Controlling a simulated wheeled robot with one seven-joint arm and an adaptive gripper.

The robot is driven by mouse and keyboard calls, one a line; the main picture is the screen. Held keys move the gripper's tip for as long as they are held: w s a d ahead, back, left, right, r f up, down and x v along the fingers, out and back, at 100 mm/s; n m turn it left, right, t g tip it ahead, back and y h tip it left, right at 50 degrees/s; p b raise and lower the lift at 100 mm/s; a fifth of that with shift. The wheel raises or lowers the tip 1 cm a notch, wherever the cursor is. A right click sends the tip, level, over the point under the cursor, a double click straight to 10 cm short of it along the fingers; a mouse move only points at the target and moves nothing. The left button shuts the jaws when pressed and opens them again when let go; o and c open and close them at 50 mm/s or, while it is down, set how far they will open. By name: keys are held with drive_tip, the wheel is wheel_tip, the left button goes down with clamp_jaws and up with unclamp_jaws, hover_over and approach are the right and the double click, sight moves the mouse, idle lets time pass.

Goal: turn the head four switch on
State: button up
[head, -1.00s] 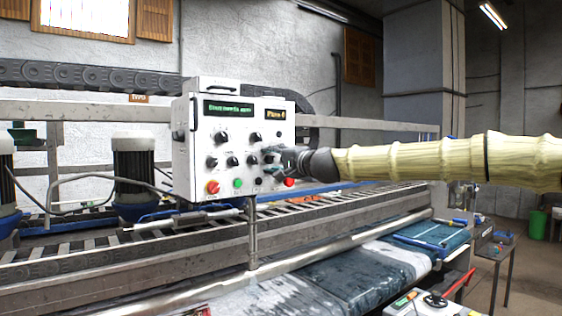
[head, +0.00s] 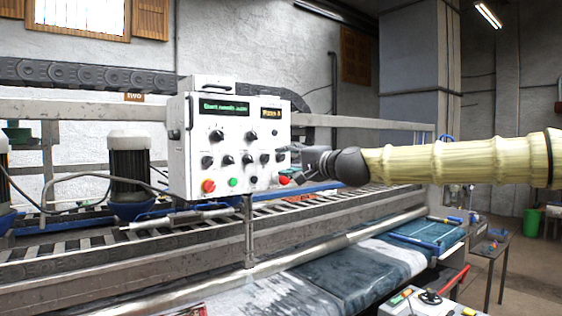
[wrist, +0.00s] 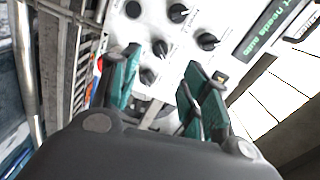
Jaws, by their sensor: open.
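The white control box (head: 180,150) stands on a post with a row of black rotary knobs (head: 227,160) across its middle. Two larger knobs (head: 217,137) sit above them. The labels are too small to read, so I cannot tell which knob is the head four switch. My gripper (head: 288,152) is at the right edge of the box's face, just in front of it. In the wrist view, the open green fingers (wrist: 160,90) are apart with nothing held between them. Several knobs (wrist: 208,41) show beyond the fingertips, and part of the panel is hidden behind the fingers.
A red button (head: 208,186) and a green button (head: 233,182) are low on the box, with another red button (head: 284,180) below my gripper. A roller conveyor with steel rails (head: 330,237) runs below. A small table (head: 490,245) stands at the right.

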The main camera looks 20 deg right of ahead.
drive_tip(key=shift+v, duration=1.3)
drive_tip(key=a+f+n+g+h, duration=0.1)
drive_tip(key=a+f+g, duration=0.15)
drive_tip(key=f, duration=1.15)
drive_tip(key=s+a+f+n+g+h, duration=0.1)
drive_tip(key=a+f+g, duration=0.15)
drive_tip(key=f, duration=1.15)
drive_tip(key=a+f+n+g, duration=0.1)
drive_tip(key=a+f, duration=0.3)
drive_tip(key=f, duration=1)
drive_tip(key=s+a+f+n+g+h, duration=0.1)
drive_tip(key=s+f, duration=0.2)
drive_tip(key=f, duration=0.4)
drive_tip(key=s+f+n+g, duration=0.1)
drive_tip(key=s+f, duration=0.3)
drive_tip(key=f, duration=0.2)
drive_tip(key=s+f+n+g+h, duration=0.25)
drive_tip(key=s+f+g, duration=0.25)
drive_tip(key=s+f, duration=1.5)
drive_tip(key=s+d+f+n+g, duration=0.1)
drive_tip(key=s+f, duration=0.4)
drive_tip(key=s, duration=0.7)
drive_tip(key=s+d+f+n+g, duration=0.2)
drive_tip(key=s+f, duration=0.4)
drive_tip(key=s, duration=0.6)
drive_tip(key=shift+s+d+n+g+h, duration=0.25)
drive_tip(key=shift+s+n+g+h, duration=0.1)
drive_tip(key=shift+n+g, duration=0.25)
